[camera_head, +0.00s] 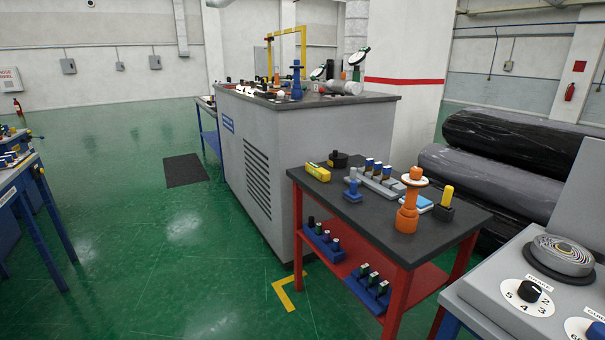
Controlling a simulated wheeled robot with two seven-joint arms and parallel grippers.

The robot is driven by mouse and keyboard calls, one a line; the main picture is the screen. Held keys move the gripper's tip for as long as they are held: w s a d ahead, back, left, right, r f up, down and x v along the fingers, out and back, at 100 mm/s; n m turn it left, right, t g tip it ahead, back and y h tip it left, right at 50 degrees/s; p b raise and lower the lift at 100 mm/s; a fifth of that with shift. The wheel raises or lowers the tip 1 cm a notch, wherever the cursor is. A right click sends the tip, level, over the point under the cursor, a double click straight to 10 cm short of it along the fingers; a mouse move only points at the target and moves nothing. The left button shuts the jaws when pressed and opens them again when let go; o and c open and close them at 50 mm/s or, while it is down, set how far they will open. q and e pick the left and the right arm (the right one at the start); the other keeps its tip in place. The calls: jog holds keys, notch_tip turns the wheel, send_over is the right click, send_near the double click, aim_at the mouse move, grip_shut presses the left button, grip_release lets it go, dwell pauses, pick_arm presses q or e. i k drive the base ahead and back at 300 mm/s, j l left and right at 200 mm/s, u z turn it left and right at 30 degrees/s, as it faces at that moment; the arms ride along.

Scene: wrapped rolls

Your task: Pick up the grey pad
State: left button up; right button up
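A flat dark grey rectangular mat (185,170) lies on the green floor, left of the large grey machine cabinet. It is the only loose grey pad-like thing I can make out, and I cannot tell for sure that it is the grey pad. Nothing lies on it. Neither of my grippers is in view.
A red-framed table (461,218) with a dark top holds an orange post tool (408,205), a yellow tool (318,172) and small parts. The grey cabinet (258,180) stands behind it. Black-wrapped rolls (480,178) lie at right. Green floor is open at left-centre.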

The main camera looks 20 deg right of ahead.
aim_at(353, 176)
jog(key=i+z, duration=0.15)
jog(key=i, duration=0.4)
jog(key=i+j+z, duration=0.2)
jog(key=i, duration=0.3)
jog(key=i+j+z, duration=0.15)
jog(key=i, duration=0.4)
